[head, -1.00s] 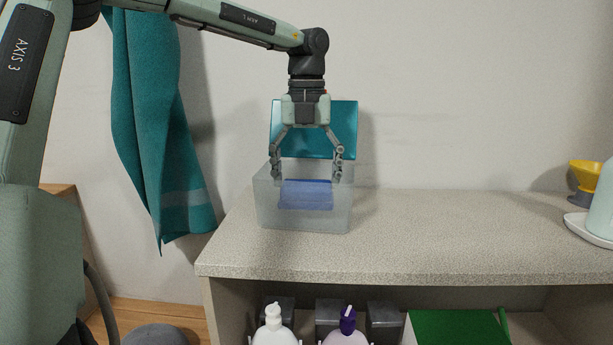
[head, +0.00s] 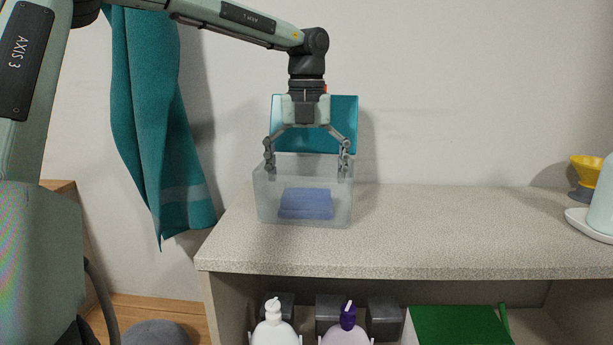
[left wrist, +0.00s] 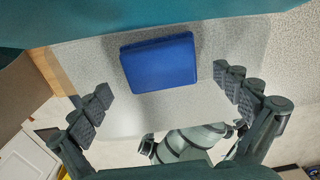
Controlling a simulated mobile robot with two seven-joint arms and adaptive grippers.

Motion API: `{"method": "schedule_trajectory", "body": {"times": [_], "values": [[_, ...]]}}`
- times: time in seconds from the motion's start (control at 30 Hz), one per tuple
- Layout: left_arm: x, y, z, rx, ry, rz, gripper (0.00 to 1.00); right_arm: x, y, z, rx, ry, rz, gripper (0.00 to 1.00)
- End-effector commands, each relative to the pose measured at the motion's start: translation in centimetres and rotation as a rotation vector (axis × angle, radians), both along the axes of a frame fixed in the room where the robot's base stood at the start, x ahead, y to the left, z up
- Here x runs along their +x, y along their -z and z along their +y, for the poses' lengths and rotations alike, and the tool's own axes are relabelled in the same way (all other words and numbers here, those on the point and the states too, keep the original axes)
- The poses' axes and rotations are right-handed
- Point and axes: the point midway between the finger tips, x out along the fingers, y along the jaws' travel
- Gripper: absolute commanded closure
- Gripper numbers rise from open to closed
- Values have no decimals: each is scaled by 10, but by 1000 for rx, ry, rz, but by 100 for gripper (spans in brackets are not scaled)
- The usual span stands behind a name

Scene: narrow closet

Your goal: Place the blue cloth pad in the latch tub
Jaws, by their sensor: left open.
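The blue cloth pad (head: 305,205) lies low inside the latch tub (head: 338,212), seen through its translucent walls. The tub stands on the left end of the counter, and its teal lid (head: 343,130) stands open at the back. My left gripper (head: 307,170) is open above the pad, with its fingertips spread at the height of the tub's rim. In the left wrist view the pad (left wrist: 160,64) lies flat, apart from both fingers of the open left gripper (left wrist: 165,100). My right gripper is not in view.
A teal towel (head: 160,130) hangs on the wall left of the counter (head: 440,230). A yellow-topped item (head: 586,170) and a white dish (head: 590,225) stand at the far right. The middle of the counter is clear. Pump bottles (head: 273,325) stand on the shelf below.

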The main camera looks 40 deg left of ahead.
Motion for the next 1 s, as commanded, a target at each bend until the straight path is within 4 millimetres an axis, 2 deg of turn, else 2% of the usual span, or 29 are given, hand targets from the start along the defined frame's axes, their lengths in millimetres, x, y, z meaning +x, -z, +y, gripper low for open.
{"method": "schedule_trajectory", "body": {"times": [0.1,0.23,0.5,0.7,0.83,1.0], "values": [[0,-8,0,1,0,-1,0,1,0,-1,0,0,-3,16],[1,-24,0,2,0,-4,0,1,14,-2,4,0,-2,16],[1,-87,1,2,-1,-4,0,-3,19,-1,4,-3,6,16],[1,-120,0,1,0,-2,0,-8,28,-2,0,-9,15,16],[0,-130,0,1,0,0,0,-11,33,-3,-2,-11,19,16],[0,-133,0,0,0,0,0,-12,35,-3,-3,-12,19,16]]}}
